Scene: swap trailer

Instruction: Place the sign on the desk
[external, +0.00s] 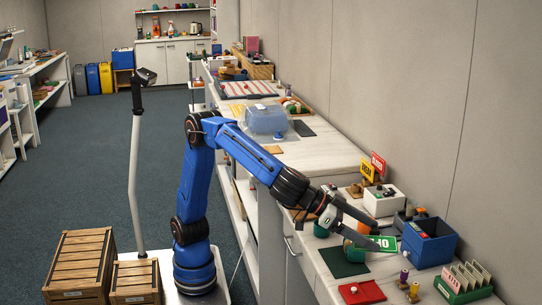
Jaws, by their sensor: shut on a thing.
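A green sign (384,243) with white lettering, partly legible as "40" or "10", is at the tips of my gripper (375,237). My gripper appears shut on it, just above the near part of the desk (310,262); the fingers hide its left side. I cannot tell whether the sign touches anything below. A red sign (378,162) and a yellow sign (367,171) stand farther back, by a white box (383,201).
A blue bin (430,243) stands right of my gripper. A red tray (361,292), small spools (403,278) and a card rack (464,281) are near the front. A clear-covered blue box (266,119) stands farther back.

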